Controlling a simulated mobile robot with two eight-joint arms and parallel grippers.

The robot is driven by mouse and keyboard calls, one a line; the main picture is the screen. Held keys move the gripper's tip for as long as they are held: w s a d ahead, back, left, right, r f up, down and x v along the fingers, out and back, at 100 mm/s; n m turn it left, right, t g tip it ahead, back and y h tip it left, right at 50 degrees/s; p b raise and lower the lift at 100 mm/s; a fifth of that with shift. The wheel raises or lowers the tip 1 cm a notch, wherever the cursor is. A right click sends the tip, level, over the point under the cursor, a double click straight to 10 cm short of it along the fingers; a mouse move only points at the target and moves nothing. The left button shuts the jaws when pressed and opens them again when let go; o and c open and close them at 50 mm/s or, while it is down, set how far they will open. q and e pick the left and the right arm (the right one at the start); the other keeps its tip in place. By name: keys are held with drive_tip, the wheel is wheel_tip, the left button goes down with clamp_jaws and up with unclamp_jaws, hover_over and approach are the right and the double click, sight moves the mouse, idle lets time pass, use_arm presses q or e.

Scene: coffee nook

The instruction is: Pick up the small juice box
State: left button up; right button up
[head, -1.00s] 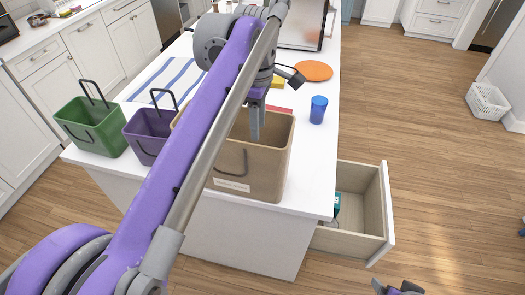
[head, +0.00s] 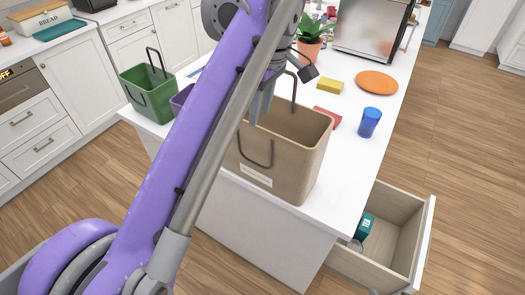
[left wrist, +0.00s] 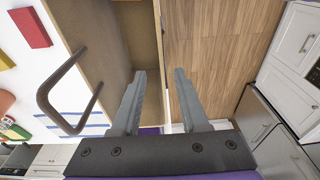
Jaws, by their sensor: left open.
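No thing in view is clearly marked as a small juice box. A small teal box with a white mark (head: 366,225) lies in the open drawer (head: 403,217) in the head view; it may be the juice box, but its label is too small to read. My left gripper (head: 262,108) is open and empty, pointing down at the tan bin (head: 285,160) on the counter. In the left wrist view its two fingers (left wrist: 160,75) are spread near the bin's wall (left wrist: 146,35). My right gripper is not in view.
A green bin (head: 148,92) and a purple bin (head: 182,98) stand left of the tan one. A blue cup (head: 369,123), an orange plate (head: 377,82), a yellow block (head: 330,87) and a red block (head: 328,117) are on the counter. Wooden floor right of the drawer is clear.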

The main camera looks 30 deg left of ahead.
use_arm(q)
drive_tip(key=f, duration=0.2)
drive_tip(key=a+f, duration=0.1)
drive_tip(key=f, duration=0.1)
drive_tip(key=shift+f, duration=0.1)
drive_tip(key=shift+a+f+b, duration=0.15)
drive_tip(key=shift+f+b, duration=0.1)
drive_tip(key=shift+f, duration=1.2)
drive_tip(key=shift+a+f+b, duration=0.1)
drive_tip(key=shift+f+b, duration=0.1)
drive_tip(key=shift+f, duration=1.25)
clamp_jaws()
drive_tip(key=shift+s, duration=0.1)
